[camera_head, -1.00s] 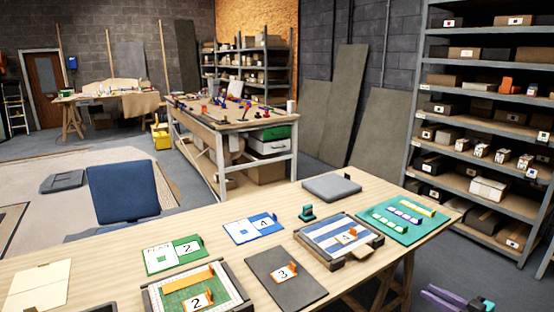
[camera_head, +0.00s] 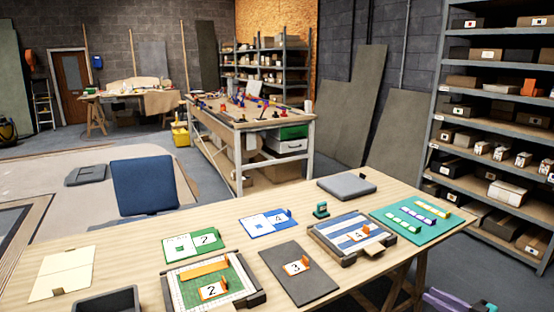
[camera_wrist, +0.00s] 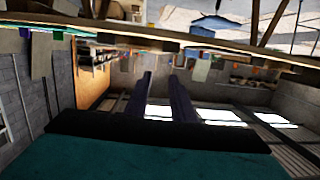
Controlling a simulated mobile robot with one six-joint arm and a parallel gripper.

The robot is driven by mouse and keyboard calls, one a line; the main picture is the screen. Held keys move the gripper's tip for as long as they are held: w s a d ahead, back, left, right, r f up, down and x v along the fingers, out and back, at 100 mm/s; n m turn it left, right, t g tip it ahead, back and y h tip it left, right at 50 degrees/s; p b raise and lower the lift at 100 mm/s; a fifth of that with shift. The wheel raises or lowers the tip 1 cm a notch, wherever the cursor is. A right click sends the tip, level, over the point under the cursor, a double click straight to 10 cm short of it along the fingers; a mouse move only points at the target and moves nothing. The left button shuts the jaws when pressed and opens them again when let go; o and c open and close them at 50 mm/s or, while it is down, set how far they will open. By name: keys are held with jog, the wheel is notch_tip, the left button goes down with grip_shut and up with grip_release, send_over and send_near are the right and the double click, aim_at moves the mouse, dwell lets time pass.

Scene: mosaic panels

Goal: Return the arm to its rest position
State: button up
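My gripper (camera_wrist: 160,80) shows in the wrist view as two dark purple fingers with a gap between them and nothing held. The wrist view looks out across the room, which appears upside down. In the head view, a purple and teal part of my arm's end (camera_head: 455,300) shows at the bottom right corner, beside the table's right end and clear of its top. The rest of my arm is out of frame.
The wooden table (camera_head: 215,228) holds a green panel frame (camera_head: 172,290), a blue-striped panel frame (camera_head: 318,232), numbered cards, a dark tray (camera_head: 108,302) and a teal mat (camera_head: 385,212). A blue chair (camera_head: 145,185) stands behind it. Shelving (camera_head: 437,100) rises at the right.

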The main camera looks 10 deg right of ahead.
jog(key=w+a+f+n+g+y, duration=0.1)
jog(key=w+a+f+y, duration=0.2)
jog(key=a, duration=0.4)
jog(key=w+a+f+n+g, duration=0.1)
jog(key=w+a+f, duration=0.25)
jog(key=a, duration=0.35)
jog(key=w+a+f+n+g+y, duration=0.1)
jog(key=w+a+f+g+y, duration=0.15)
jog(key=w+a, duration=0.35)
jog(key=s+a+f+n+g+y, duration=0.15)
jog(key=a+f, duration=0.25)
jog(key=a, duration=0.4)
jog(key=s+a+f+g+h, duration=0.1)
jog(key=s+a+f+g, duration=0.15)
jog(key=a+f, duration=0.4)
jog(key=s+a+f+n+g+y, duration=0.1)
jog(key=a+f+g, duration=0.2)
jog(key=a, duration=0.6)
jog(key=s+a+f+g+h, duration=0.2)
jog(key=s+a+f+g, duration=0.2)
jog(key=s+a+f, duration=0.4)
jog(key=s+a+f+g+h, duration=0.2)
jog(key=s+a+f+g, duration=0.2)
jog(key=s+f, duration=0.4)
jog(key=s+d+f+m+g+h, duration=0.1)
jog(key=s+d+f+m+h, duration=0.3)
jog(key=s+d+m+h, duration=0.4)
jog(key=shift+s+d+f+m, duration=0.25)
jog(key=shift+s+d+m, duration=0.25)
jog(key=shift+d, duration=0.55)
